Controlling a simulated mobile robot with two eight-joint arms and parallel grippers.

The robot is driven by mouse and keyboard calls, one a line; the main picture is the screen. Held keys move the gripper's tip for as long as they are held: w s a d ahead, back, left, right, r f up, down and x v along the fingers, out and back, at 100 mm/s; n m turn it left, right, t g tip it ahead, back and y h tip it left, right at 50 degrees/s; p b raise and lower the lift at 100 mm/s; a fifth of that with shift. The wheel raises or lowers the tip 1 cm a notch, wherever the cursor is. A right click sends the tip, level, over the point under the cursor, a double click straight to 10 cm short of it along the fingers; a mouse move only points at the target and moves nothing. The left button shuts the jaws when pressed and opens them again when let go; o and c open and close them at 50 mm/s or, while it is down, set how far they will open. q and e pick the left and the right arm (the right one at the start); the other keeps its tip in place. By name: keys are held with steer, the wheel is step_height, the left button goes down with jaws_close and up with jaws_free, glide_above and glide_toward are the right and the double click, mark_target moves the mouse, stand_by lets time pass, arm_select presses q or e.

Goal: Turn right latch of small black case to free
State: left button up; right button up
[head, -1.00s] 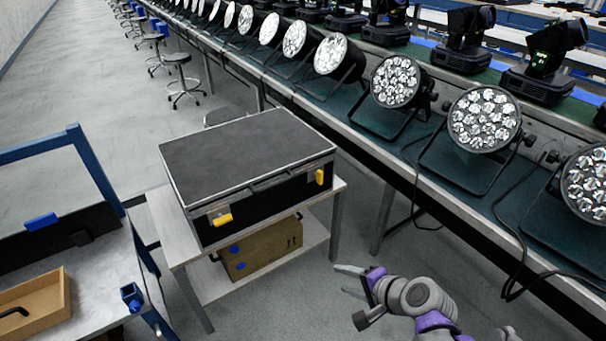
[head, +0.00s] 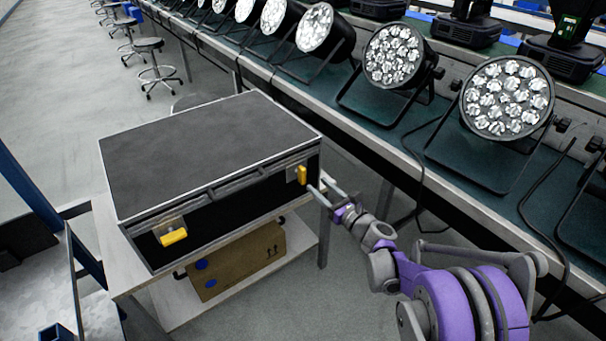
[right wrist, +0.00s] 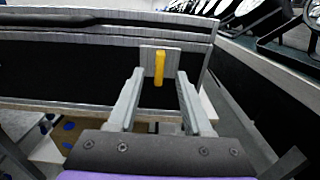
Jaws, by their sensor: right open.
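The small black case (head: 208,152) sits shut on a small table, with metal edges and two yellow latches on its front. The right latch (head: 302,175) stands upright; it also shows in the right wrist view (right wrist: 159,68). The left latch (head: 174,236) lies roughly sideways. My right gripper (head: 322,193) is open and empty just in front of the right latch. In the right wrist view my right gripper (right wrist: 160,95) has its fingers on either side of the latch's line, the latch beyond their tips. My left gripper is not in view.
The small table (head: 112,240) carries a cardboard box (head: 240,268) on its lower shelf. A long bench (head: 420,165) with several stage lights runs close along the right. Stools (head: 157,70) stand at the back left.

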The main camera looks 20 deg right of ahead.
mark_target(304, 173)
steer(key=b+x, duration=0.1)
steer(key=x, duration=0.6)
steer(key=shift+w+a+f, duration=0.1)
steer(key=shift+w+f, duration=0.05)
steer(key=shift+w, duration=0.25)
jaws_close()
